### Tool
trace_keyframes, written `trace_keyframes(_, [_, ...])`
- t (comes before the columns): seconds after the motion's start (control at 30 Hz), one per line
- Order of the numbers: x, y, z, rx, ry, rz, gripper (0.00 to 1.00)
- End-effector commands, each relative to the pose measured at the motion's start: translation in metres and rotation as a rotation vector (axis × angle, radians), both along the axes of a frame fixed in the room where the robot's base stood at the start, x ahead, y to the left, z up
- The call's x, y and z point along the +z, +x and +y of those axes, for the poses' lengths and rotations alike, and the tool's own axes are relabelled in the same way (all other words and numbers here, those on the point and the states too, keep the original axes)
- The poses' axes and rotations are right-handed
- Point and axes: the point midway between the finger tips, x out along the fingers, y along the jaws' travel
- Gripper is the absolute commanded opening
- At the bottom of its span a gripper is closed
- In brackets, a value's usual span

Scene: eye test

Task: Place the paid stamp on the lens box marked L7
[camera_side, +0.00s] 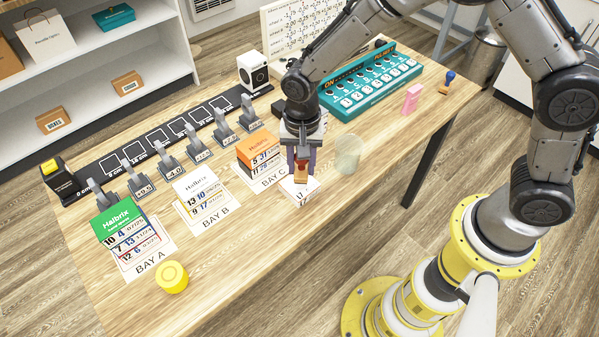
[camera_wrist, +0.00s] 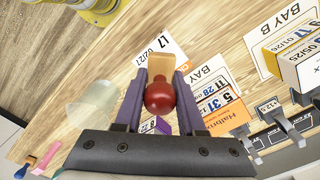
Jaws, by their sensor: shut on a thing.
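My gripper (camera_side: 301,165) is shut on a stamp (camera_side: 302,170) with a round red knob and a pale wooden base. The stamp also shows in the wrist view (camera_wrist: 160,97), between my purple fingers; its printing face is hidden. A white lens box marked L7 (camera_wrist: 154,46) shows just beyond the wooden base in the wrist view. In the side view a small white box (camera_side: 300,196) lies directly below the stamp, partly covered by it. I cannot tell whether the stamp touches the box.
Box stacks stand on BAY A (camera_side: 128,236), BAY B (camera_side: 199,192) and BAY C (camera_side: 260,152), to the left. A translucent cup (camera_side: 347,153) is close right of my gripper. A yellow round object (camera_side: 172,277) is front left.

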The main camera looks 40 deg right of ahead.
Motion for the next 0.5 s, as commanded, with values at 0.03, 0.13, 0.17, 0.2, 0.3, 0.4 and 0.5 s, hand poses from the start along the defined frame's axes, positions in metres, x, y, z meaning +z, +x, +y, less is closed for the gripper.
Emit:
trace_keyframes(0.03, [-0.002, 0.002, 0.001, 0.0, 0.0, 0.0, 0.0])
trace_keyframes(0.13, [-0.012, 0.005, 0.002, 0.0, -0.001, 0.003, 0.0])
trace_keyframes(0.17, [-0.016, 0.004, 0.002, 0.0, -0.002, 0.004, 0.0])
trace_keyframes(0.2, [-0.022, 0.004, 0.002, 0.0, -0.001, 0.003, 0.0])
trace_keyframes(0.3, [-0.034, 0.004, 0.002, 0.0, -0.001, 0.002, 0.0])
trace_keyframes(0.4, [-0.037, 0.005, 0.002, 0.0, 0.0, 0.0, 0.0])
trace_keyframes(0.5, [-0.036, 0.005, 0.002, 0.0, 0.001, -0.001, 0.0])
